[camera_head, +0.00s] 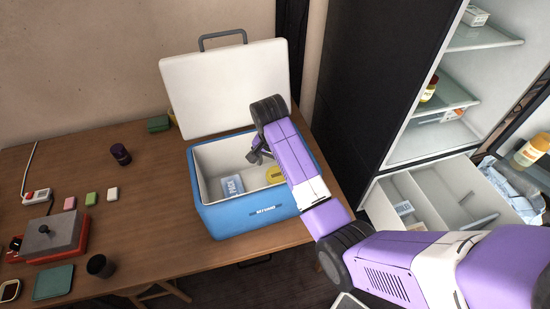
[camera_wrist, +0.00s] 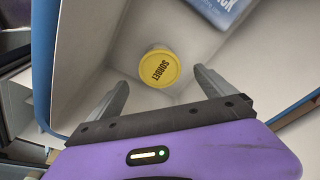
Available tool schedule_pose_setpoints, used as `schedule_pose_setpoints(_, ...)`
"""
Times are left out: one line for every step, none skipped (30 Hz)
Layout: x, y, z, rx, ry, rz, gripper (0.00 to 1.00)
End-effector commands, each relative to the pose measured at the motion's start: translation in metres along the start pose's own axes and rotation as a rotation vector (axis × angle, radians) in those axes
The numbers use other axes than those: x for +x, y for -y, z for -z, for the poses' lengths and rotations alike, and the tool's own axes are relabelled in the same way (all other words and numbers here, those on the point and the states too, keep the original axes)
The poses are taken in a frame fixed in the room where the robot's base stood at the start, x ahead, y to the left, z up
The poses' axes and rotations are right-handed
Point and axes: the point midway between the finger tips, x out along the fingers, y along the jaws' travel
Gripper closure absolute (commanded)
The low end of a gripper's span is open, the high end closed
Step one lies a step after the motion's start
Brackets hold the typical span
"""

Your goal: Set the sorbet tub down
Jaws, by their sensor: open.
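The sorbet tub (camera_wrist: 159,69) has a yellow lid marked SORBET and rests on the floor of the blue cooler, near one inner wall. In the head view the tub (camera_head: 274,175) shows as a yellow patch partly covered by my arm. The cooler (camera_head: 245,213) stands on the wooden table with its white lid (camera_head: 228,88) raised. My gripper (camera_wrist: 155,95) is open, its two fingers apart and pointing down into the cooler, with the tub beyond and between them, not gripped. In the head view my gripper (camera_head: 257,152) is over the cooler's opening.
A blue ice pack (camera_head: 232,186) lies in the cooler beside the tub; it also shows in the wrist view (camera_wrist: 222,10). The cooler walls and raised lid surround my gripper. An open fridge (camera_head: 450,95) with a pulled-out drawer (camera_head: 425,200) stands at right. Small items sit on the table's left.

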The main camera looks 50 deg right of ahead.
Motion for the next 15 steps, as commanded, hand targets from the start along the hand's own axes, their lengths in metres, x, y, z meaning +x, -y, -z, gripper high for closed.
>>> schedule_pose_setpoints(-0.010,0.001,0.001,0.000,-0.003,0.004,0.06)
schedule_pose_setpoints(-0.016,0.001,0.001,0.000,-0.002,0.003,0.06)
schedule_pose_setpoints(-0.022,0.001,0.001,0.000,-0.003,0.004,0.06)
schedule_pose_setpoints(-0.027,0.001,0.000,-0.001,-0.002,0.003,0.06)
schedule_pose_setpoints(-0.031,0.001,0.001,-0.001,-0.002,0.003,0.06)
schedule_pose_setpoints(-0.036,0.001,0.000,-0.001,-0.002,0.002,0.06)
schedule_pose_setpoints(-0.039,0.001,0.000,-0.001,-0.001,0.001,0.06)
schedule_pose_setpoints(-0.041,0.001,0.000,-0.001,-0.002,0.001,0.06)
schedule_pose_setpoints(-0.044,0.000,0.000,-0.001,-0.001,0.000,0.06)
schedule_pose_setpoints(-0.046,0.000,0.000,-0.001,-0.001,0.000,0.06)
schedule_pose_setpoints(-0.048,0.000,0.000,-0.001,-0.001,0.000,0.06)
schedule_pose_setpoints(-0.049,0.000,0.000,-0.001,-0.001,0.000,0.06)
schedule_pose_setpoints(-0.050,0.000,0.000,-0.001,-0.001,0.000,0.06)
schedule_pose_setpoints(-0.050,0.000,0.000,0.000,-0.001,0.000,0.06)
schedule_pose_setpoints(-0.050,0.000,0.000,0.000,0.000,0.000,0.06)
